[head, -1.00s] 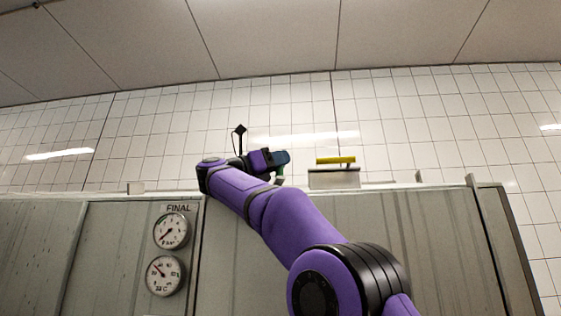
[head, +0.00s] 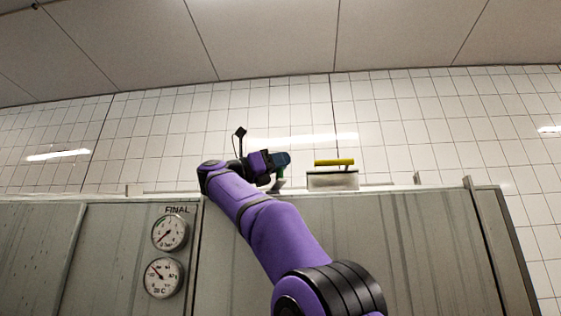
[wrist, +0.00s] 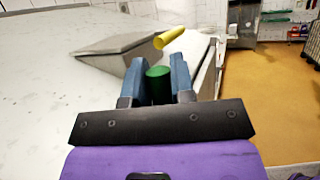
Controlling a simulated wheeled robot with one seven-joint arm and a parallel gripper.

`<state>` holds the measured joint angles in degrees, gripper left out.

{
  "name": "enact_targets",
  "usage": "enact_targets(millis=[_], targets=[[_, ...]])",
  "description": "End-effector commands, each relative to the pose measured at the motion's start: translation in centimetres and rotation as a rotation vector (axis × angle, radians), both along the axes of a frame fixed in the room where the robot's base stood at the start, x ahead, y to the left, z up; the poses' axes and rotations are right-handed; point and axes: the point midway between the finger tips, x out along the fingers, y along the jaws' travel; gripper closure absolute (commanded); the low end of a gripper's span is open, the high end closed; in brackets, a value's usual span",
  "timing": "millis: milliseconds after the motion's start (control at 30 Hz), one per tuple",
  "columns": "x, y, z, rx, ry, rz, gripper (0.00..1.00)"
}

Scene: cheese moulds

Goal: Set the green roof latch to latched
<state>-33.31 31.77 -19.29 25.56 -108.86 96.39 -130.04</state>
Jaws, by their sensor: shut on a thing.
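The green roof latch (wrist: 158,86) shows in the wrist view as a green cylinder between my two blue fingers. My gripper (wrist: 162,80) is shut on it, with one finger on each side. In the head view my gripper (head: 283,160) is above the top edge of the grey metal cabinet, and only a small part of the green latch (head: 279,175) shows below the fingers. The angle of the latch and its seat are mostly hidden by my gripper.
A yellow handle (head: 334,162) sits on a grey block (head: 332,180) on the roof, right of my gripper; it also shows ahead in the wrist view (wrist: 168,38). Two gauges (head: 163,277) are on the cabinet front. The pale roof at left in the wrist view is mostly bare.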

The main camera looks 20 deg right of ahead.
Motion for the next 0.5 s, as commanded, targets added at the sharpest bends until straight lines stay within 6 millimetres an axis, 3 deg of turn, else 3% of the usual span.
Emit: enact_targets(millis=[467, 500], targets=[[0.64, 0.17, -0.41, -0.005, 0.013, 0.006, 1.0], [0.65, 0.17, -0.42, -0.005, 0.013, 0.006, 0.73]])
